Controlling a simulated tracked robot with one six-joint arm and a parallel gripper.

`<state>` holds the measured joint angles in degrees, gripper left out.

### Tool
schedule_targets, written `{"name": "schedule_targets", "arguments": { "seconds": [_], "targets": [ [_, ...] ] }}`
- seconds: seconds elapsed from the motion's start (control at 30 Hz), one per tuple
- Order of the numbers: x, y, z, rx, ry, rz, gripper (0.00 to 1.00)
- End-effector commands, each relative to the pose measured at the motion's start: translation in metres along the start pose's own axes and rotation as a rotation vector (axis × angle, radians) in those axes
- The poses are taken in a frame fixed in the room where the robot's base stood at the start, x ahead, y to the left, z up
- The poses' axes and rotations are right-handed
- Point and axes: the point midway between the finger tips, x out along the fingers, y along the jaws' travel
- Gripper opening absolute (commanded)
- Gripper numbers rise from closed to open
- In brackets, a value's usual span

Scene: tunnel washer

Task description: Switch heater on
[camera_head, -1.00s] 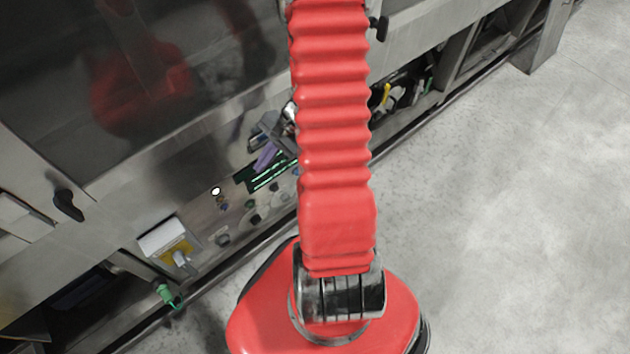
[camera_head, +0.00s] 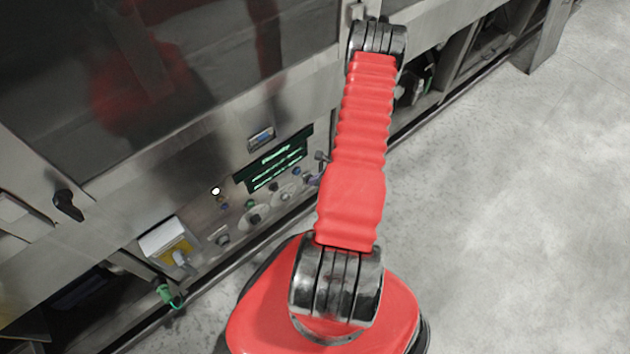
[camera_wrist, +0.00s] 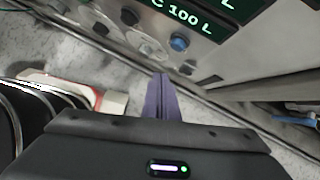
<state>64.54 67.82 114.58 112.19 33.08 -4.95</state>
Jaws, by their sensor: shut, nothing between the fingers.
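The washer's control panel (camera_head: 237,205) is low on the machine front in the head view. It has a dark display with green text (camera_head: 275,165), round dials such as a black one (camera_head: 253,218), and several small buttons. I cannot tell which control is the heater switch. In the wrist view the panel runs along the top, with a blue knob (camera_wrist: 179,43) and black knobs, one at the upper left (camera_wrist: 130,16). My gripper (camera_wrist: 161,78) has purple fingers, shut and empty, just below the blue knob in the picture, apparently apart from it. My arm mostly hides it in the head view.
A white box with a yellow front (camera_head: 165,241) and a green fitting (camera_head: 168,296) are left of the panel. A black door handle (camera_head: 67,205) sticks out above. Open bays (camera_head: 475,55) lie at the right. The grey floor (camera_head: 510,200) is clear.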

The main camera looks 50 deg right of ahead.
Motion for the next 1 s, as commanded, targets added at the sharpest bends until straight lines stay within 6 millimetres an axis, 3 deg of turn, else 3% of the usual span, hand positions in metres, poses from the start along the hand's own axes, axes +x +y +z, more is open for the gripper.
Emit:
{"name": "schedule_targets", "arguments": {
  "seconds": [0.2, 0.33, 0.77, 1.0],
  "targets": [
    [0.016, -0.029, -0.043, 0.223, 0.079, -0.121, 0.0],
    [0.019, -0.035, -0.057, 0.293, 0.103, -0.156, 0.0],
    [0.02, -0.037, -0.061, 0.312, 0.109, -0.165, 0.0],
    [0.033, -0.039, -0.062, 0.31, 0.109, -0.164, 0.0]
  ]
}}
